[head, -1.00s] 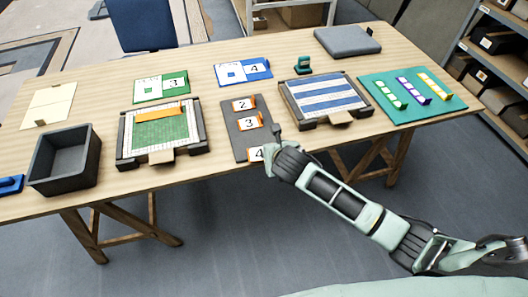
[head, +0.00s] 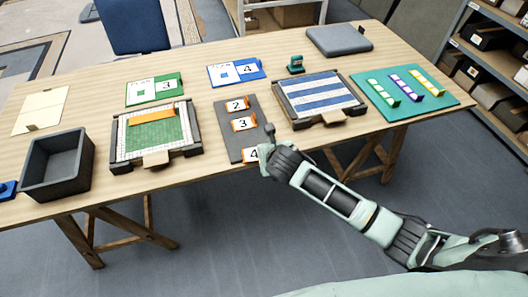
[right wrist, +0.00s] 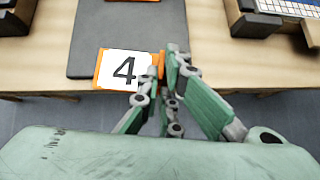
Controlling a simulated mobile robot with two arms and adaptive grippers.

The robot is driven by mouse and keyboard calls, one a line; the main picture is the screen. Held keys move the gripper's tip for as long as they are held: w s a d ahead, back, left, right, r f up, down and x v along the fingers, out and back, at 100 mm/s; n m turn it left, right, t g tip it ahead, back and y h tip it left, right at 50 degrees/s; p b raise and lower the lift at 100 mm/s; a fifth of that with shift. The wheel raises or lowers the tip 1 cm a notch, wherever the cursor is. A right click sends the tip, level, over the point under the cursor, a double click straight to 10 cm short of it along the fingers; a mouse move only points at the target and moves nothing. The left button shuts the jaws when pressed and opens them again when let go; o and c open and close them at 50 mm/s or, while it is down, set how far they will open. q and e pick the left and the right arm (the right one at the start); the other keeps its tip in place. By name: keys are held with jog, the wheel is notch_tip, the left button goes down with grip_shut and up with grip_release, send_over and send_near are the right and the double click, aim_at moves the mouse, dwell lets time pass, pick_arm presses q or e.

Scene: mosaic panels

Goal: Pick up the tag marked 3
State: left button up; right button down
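The tag marked 3 (head: 243,124) is white with an orange edge and lies on a dark grey board (head: 226,109) between the tag marked 2 (head: 237,104) and the tag marked 4 (head: 251,154). My right gripper (head: 266,145) is at the near right edge of this board, beside the tag marked 4, apart from the tag marked 3. In the right wrist view, the fingers (right wrist: 168,80) are close to the orange right end of the tag marked 4 (right wrist: 123,69). Whether they touch it or are closed is unclear. My left gripper is out of view.
A green mosaic panel (head: 150,155) in a dark frame lies left of the board, a blue-striped one (head: 318,95) to the right. A dark open bin (head: 54,164) stands at the left. A teal mat (head: 440,99) holds coloured strips at the right.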

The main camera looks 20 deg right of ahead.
jog(key=shift+r, duration=0.6)
notch_tip(320, 180, up, 3)
jog(key=shift+w+r, duration=0.1)
jog(key=s+d+r+b, duration=0.1)
jog(key=s+d+r, duration=0.5)
jog(key=s+d, duration=0.2)
jog(key=shift+s+r, duration=0.3)
jog(key=shift+s, duration=0.1)
jog(key=w+a+f, duration=0.4)
jog(key=w+a, duration=0.1)
jog(key=w+a+f, duration=0.3)
jog(key=shift+w+p, duration=0.25)
jog(key=shift+p, duration=0.15)
jog(key=shift+f, duration=0.3)
notch_tip(320, 180, down, 2)
jog(key=shift+f+p, duration=0.25)
jog(key=shift+p, duration=0.65)
jog(key=shift+f, duration=0.3)
